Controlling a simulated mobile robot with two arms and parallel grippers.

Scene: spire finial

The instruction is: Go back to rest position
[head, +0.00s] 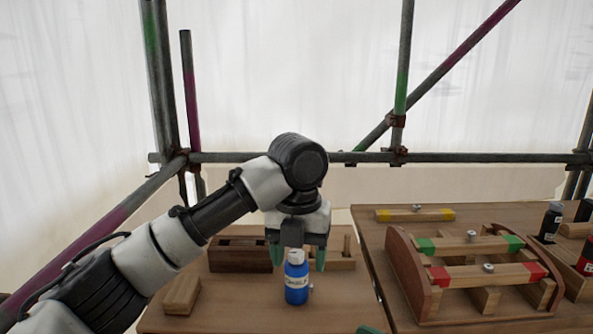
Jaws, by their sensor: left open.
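My left gripper (298,258) hangs pointing down over the left table (237,315), its two green fingers spread apart. A blue bottle (296,286) with a white cap stands upright on that table. In the picture the cap lies between the fingers, with a gap on each side. The bottle covers nothing of the fingertips, and I cannot tell how far apart in depth they are. A small green tip (368,329) shows at the bottom edge. It matches my finger colour and looks like part of my right gripper, the rest being out of view.
Dark wooden block (240,254) and a pale wooden block (182,294) lie on the left table. The right table (377,240) holds a curved wooden frame (409,275) with red- and green-marked bars, a yellow-ended bar (415,215) and dark bottles (550,222). Scaffold pipes stand behind.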

